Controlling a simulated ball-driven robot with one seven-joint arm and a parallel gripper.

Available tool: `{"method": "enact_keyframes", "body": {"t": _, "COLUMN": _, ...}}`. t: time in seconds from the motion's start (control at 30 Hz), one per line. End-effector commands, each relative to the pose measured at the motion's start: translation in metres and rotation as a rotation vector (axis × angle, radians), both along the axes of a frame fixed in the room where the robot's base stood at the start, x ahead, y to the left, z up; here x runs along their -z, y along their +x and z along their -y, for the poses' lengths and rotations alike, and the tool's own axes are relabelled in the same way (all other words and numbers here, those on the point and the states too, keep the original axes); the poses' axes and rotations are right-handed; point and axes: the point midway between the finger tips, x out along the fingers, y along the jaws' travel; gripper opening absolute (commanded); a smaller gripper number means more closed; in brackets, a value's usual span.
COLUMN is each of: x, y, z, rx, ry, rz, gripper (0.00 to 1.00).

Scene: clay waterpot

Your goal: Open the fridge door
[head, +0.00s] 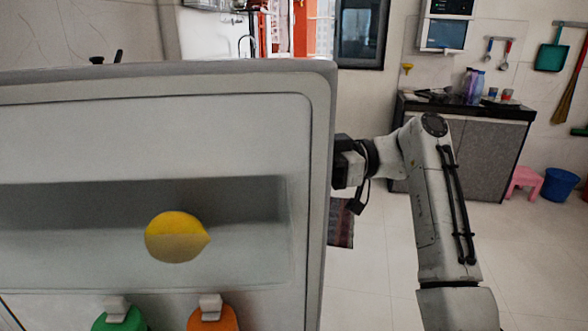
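The fridge door (318,150) fills the left half of the head view and stands swung open. Its grey inner face is toward me. A yellow lemon (177,237) sits in a recessed door shelf, its lower part seen through the shelf front. My gripper (343,166) is at the door's right edge, on the far side of the door. Its fingertips are hidden behind the edge, so I cannot tell whether they are open, shut or touching the door. The fridge's body is not in view.
Green (119,318) and orange (213,317) items with pale tops sit low in the door. A dark-topped cabinet (462,150) stands behind my arm. A pink stool (524,181) and blue bucket (559,184) are at the far right.

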Motion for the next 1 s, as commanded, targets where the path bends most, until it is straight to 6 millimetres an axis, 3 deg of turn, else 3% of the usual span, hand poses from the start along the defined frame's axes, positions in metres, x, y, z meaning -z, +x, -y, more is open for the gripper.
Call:
{"method": "enact_keyframes", "body": {"t": 0.43, "x": 0.003, "y": -0.001, "z": -0.002, "rx": -0.008, "ry": -0.006, "rz": -0.003, "gripper": 0.0}}
{"method": "enact_keyframes", "body": {"t": 0.47, "x": 0.003, "y": -0.001, "z": -0.002, "rx": -0.008, "ry": -0.007, "rz": -0.003, "gripper": 0.31}}
{"method": "enact_keyframes", "body": {"t": 0.6, "x": 0.003, "y": -0.001, "z": -0.002, "rx": -0.007, "ry": -0.005, "rz": -0.002, "gripper": 0.44}}
{"method": "enact_keyframes", "body": {"t": 1.0, "x": 0.001, "y": 0.004, "z": 0.009, "rx": -0.003, "ry": -0.003, "rz": -0.002, "gripper": 0.46}}
